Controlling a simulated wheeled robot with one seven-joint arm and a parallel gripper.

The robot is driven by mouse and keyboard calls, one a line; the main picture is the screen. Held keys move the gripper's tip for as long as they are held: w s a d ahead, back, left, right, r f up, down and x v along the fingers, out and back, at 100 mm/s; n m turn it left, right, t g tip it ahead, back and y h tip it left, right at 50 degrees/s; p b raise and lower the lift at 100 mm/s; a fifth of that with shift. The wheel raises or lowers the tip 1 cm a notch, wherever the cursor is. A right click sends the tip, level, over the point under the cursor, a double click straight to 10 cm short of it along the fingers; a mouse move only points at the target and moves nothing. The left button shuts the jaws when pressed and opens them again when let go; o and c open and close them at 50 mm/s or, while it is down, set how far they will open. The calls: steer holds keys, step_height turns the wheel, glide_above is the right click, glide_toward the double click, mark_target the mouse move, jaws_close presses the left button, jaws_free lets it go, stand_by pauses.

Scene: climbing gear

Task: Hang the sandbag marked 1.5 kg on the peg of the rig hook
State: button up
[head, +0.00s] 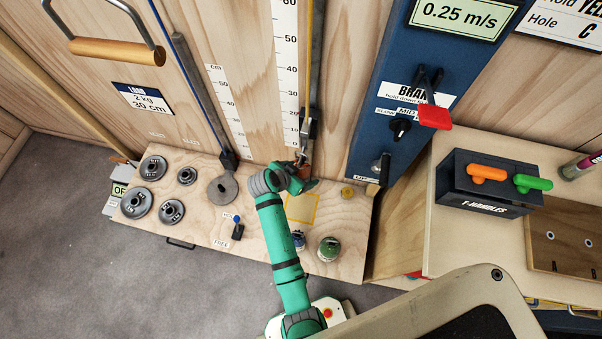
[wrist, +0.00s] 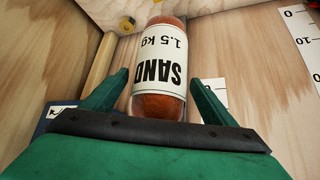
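The sandbag (wrist: 160,90) is a brown cylinder with a white label reading SAND 1.5 kg, upside down in the wrist view. My gripper (wrist: 160,78) has its green fingers on either side of it, with a narrow gap showing at each side, so it looks open around the bag. In the head view the sandbag (head: 306,172) is a small brown patch just beyond my gripper (head: 298,182). The rig hook (head: 307,130) is the metal fitting right above it, at the ruler's lower end. Whether the bag's top is on the peg is too small to tell.
The wooden bench (head: 205,205) holds several dark weight discs (head: 138,201), a yellow-outlined square (head: 302,208), a yellow knob (head: 347,191) and a green-topped jar (head: 329,248). A blue brake panel (head: 375,110) stands to the right, with a T-handle box (head: 487,190) beyond it.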

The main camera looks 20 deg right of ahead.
steer(key=shift+s+f, duration=0.15)
steer(key=v, duration=1.1)
steer(key=s+a+f+n+t+y, duration=0.2)
steer(key=s+a+n+t, duration=0.15)
steer(key=s, duration=0.35)
steer(key=s+a+f+n+t+y, duration=0.1)
steer(key=s+a+n+t+y, duration=0.3)
steer(key=s, duration=0.3)
steer(key=s+a+r+n+t, duration=0.1)
steer(key=s+r+n+t, duration=0.1)
steer(key=s+r, duration=0.5)
steer(key=s+a+r+n+t, duration=0.2)
steer(key=s+r, duration=0.5)
steer(key=r, duration=0.4)
steer(key=shift+a+n+y, duration=0.25)
steer(key=shift+n+y, duration=0.15)
steer(key=shift+n, duration=0.05)
